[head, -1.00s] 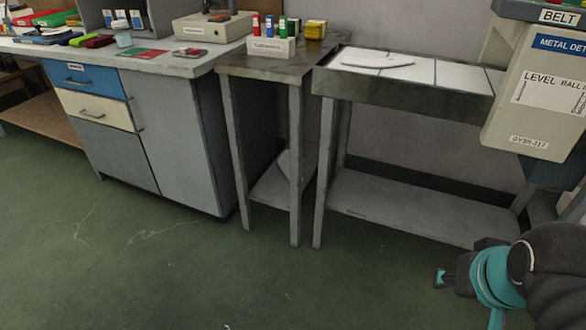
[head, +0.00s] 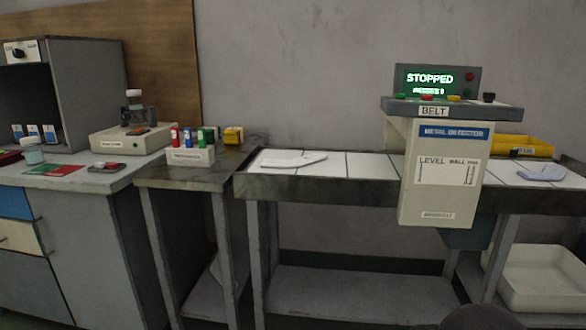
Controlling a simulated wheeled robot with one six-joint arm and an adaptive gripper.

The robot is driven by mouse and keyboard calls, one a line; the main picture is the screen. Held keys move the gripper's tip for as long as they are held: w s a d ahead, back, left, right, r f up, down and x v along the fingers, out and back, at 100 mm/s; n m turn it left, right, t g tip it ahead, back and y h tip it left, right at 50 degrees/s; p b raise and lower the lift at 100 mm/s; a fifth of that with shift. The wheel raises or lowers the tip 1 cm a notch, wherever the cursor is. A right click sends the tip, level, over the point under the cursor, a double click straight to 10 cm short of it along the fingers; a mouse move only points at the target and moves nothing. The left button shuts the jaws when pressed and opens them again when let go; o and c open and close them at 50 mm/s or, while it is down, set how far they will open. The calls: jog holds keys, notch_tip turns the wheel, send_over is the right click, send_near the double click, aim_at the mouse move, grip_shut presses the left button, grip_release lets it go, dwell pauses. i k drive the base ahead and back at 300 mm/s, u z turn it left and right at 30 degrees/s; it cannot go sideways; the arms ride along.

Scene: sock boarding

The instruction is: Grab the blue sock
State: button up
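A pale blue, flat sock-shaped piece (head: 542,174) lies on the white belt top at the far right, to the right of the metal detector. A white sock-shaped piece (head: 292,161) lies flat on the left part of the same belt (head: 366,166). My gripper is out of view; only a dark rounded part of my arm shows at the bottom edge, right of the middle.
The metal detector (head: 442,178) stands across the belt between the two pieces, its screen (head: 430,78) reading STOPPED. A yellow bin (head: 510,146) is behind the blue piece. A white tub (head: 545,278) sits low at right. A side table (head: 160,175) holds colored bottles.

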aim_at(551, 171)
jog(key=z, duration=0.8)
jog(key=k, duration=0.25)
jog(key=z, duration=0.45)
jog(key=i, duration=0.45)
jog(key=z, duration=1.9)
jog(key=i, duration=1.65)
jog(key=u, duration=0.65)
